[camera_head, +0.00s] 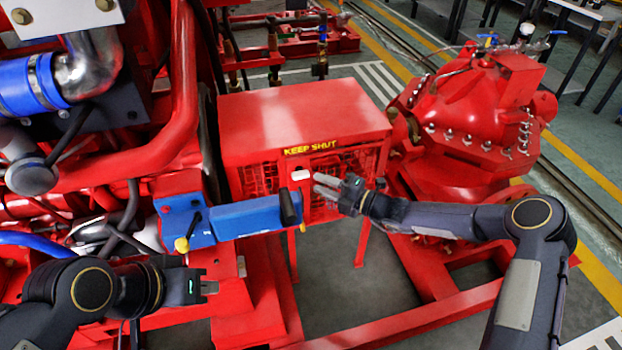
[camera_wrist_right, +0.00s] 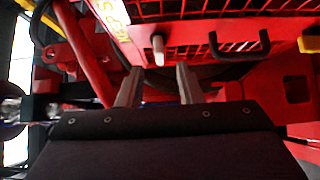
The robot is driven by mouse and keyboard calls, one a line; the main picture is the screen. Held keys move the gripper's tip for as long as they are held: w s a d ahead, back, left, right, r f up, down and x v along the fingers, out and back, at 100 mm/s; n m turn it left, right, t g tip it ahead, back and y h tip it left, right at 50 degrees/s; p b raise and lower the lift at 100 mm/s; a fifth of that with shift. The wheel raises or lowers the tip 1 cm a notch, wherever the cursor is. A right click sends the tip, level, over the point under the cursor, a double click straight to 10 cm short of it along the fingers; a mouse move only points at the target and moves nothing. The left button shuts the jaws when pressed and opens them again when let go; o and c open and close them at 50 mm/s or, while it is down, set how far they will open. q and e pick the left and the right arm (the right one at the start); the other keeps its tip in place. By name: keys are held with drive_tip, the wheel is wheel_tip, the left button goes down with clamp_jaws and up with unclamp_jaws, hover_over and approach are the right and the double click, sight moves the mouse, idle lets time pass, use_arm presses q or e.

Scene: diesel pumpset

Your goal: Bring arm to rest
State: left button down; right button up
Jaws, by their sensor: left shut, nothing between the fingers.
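My right gripper (camera_head: 326,188) is in front of the mesh front of a red box (camera_head: 300,115) labelled KEEP SHUT. Its two fingers are apart with nothing between them, as the right wrist view also shows (camera_wrist_right: 158,85). A pale peg (camera_wrist_right: 157,48) stands beyond the gap between the fingertips. A black handle (camera_wrist_right: 240,48) is on the mesh to its right. My left gripper (camera_head: 210,287) is at the lower left, shut and empty, in front of the red engine frame.
The red engine (camera_head: 180,110) fills the left. A red pump (camera_head: 480,110) stands at the right. Red base rails (camera_head: 400,325) run below.

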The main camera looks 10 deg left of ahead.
drive_tip(key=shift+v, duration=1.1)
drive_tip(key=s+d+r+n+g+h, duration=0.25)
drive_tip(key=s+d+r+n, duration=0.25)
drive_tip(key=s+r+n, duration=0.45)
drive_tip(key=s+d+r+n+g+h, duration=0.2)
drive_tip(key=s+d+r+n+h, duration=0.3)
drive_tip(key=n, duration=0.8)
drive_tip(key=s+d+n+t+h, duration=0.2)
drive_tip(key=s+d+n+h, duration=0.1)
drive_tip(key=s+d+n, duration=0.65)
drive_tip(key=s+d+n+t+h, duration=0.2)
drive_tip(key=s+d+n, duration=0.35)
drive_tip(key=s, duration=0.75)
wheel_tip(320, 180, up, 14)
drive_tip(key=a+n+p, duration=0.1)
drive_tip(key=p, duration=1.4)
drive_tip(key=shift+w+a, duration=0.35)
drive_tip(key=shift+a, duration=0.05)
